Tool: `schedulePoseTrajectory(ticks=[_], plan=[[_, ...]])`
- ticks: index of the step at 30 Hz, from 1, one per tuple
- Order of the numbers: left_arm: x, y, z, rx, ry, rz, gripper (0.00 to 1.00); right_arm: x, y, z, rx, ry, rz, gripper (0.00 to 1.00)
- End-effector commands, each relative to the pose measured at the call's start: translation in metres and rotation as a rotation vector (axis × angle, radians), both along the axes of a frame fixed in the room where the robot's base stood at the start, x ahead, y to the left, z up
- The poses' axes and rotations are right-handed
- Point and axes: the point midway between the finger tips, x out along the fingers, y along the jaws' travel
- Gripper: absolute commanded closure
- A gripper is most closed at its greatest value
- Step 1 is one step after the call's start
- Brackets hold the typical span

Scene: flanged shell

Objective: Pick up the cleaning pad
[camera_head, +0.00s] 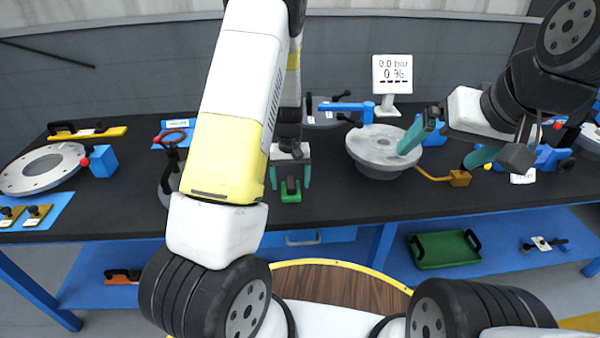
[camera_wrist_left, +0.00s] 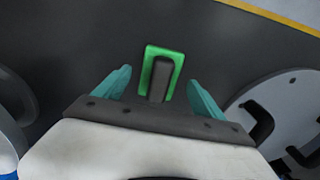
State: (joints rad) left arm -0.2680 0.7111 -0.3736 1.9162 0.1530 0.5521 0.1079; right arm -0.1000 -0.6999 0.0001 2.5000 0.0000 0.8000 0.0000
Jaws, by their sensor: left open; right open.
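The cleaning pad (camera_head: 291,196) is a small green block with a dark handle on the black table. In the left wrist view the pad (camera_wrist_left: 149,55) lies between and just beyond the fingertips, its dark handle pointing toward the gripper. My left gripper (camera_head: 290,180) is open above the pad, its teal fingers on either side; I cannot tell whether they touch it. It also shows in the left wrist view (camera_wrist_left: 158,88). My right gripper (camera_head: 445,150) is open and empty at the right, one teal finger over the round grey flanged shell (camera_head: 372,145).
A display (camera_head: 392,74) reading 0.0 bar, 0 % stands behind the shell. A grey flanged disc (camera_head: 42,168) and a blue block (camera_head: 101,161) lie at the left. A green tray (camera_head: 443,249) sits on the lower shelf. The table front around the pad is clear.

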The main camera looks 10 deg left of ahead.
Motion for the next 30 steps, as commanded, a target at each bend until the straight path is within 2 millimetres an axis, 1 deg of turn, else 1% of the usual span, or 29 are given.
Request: schedulePoseTrajectory(ticks=[1,4,11,12,14,15,17,18,20,22,23,30], plan=[[-0.0005,-0.0004,-0.0074,0.0,0.003,-0.001,0.2,0.0,0.0,0.0,0.0,0.0,0.0,0.0],[0.0,-0.0005,-0.0152,0.0,0.0,-0.001,0.2,0.0,0.0,0.0,0.0,0.0,0.0,0.0],[0.0003,-0.0007,-0.017,-0.001,-0.001,-0.001,0.2,0.0,0.0,0.0,0.0,0.0,0.0,0.0],[0.0002,-0.0008,-0.017,-0.001,-0.001,-0.001,0.22,0.0,0.0,0.0,0.0,0.0,0.0,0.0],[0.0002,-0.0008,-0.0169,-0.001,-0.001,-0.001,0.34,0.0,0.0,0.0,0.0,0.0,0.0,0.0],[0.0002,-0.0008,-0.0169,-0.001,-0.001,-0.001,0.42,0.0,0.0,0.0,0.0,0.0,0.0,0.0],[0.0002,-0.0008,-0.0168,-0.001,-0.001,-0.001,0.53,0.0,0.0,0.0,0.0,0.0,0.0,0.0],[0.0002,-0.0008,-0.0168,-0.001,-0.001,-0.001,0.61,0.0,0.0,0.0,0.0,0.0,0.0,0.0],[0.0002,-0.0008,-0.0168,-0.001,-0.001,-0.001,0.73,-0.0001,0.0,0.0001,0.0,0.0,0.0,0.0],[0.0002,-0.0008,-0.0167,-0.001,-0.001,-0.001,0.87,-0.0001,0.0,0.0001,0.0,0.0,0.0,0.0],[0.0004,-0.0008,-0.0166,-0.001,-0.001,-0.001,0.9,-0.0001,0.0,0.0001,0.0,0.0,0.0,0.0],[0.0004,-0.0008,-0.0158,-0.001,-0.001,-0.001,0.9,-0.0001,0.0,0.0001,0.0,0.0,0.0,0.0]])
